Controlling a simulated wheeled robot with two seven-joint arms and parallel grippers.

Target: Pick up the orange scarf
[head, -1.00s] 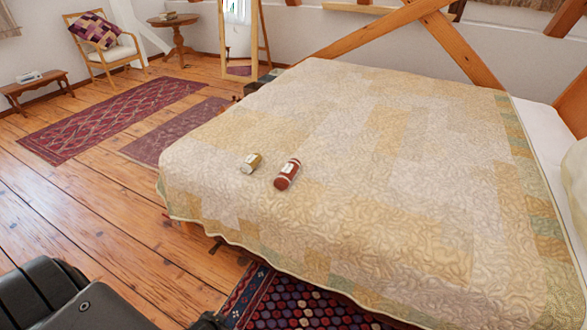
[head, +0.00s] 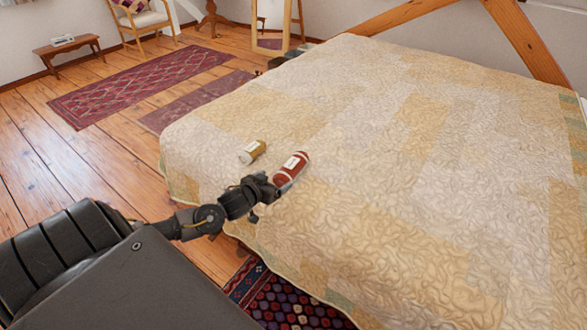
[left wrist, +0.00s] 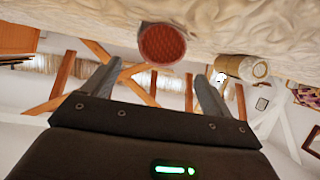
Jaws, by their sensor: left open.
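A rust-red roll (head: 291,167) with a white label lies on the bed's near-left part. I see no other scarf-like orange thing, and cannot tell if this is the scarf. A shorter mustard-tan roll (head: 253,152) with a white label lies left of it. My left gripper (head: 266,187) is at the near end of the red roll, just over the quilt. In the left wrist view, its fingers are open and empty, and the red roll's round end (left wrist: 162,45) shows beyond the gap between them. The tan roll (left wrist: 242,68) is off to the right there. My right gripper is not in view.
The bed's pale patchwork quilt (head: 400,170) is otherwise clear. Its near edge drops to a dark patterned rug (head: 285,300). Two more rugs, a small bench (head: 68,48), a chair (head: 143,20) and a standing mirror (head: 270,25) are at the back left.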

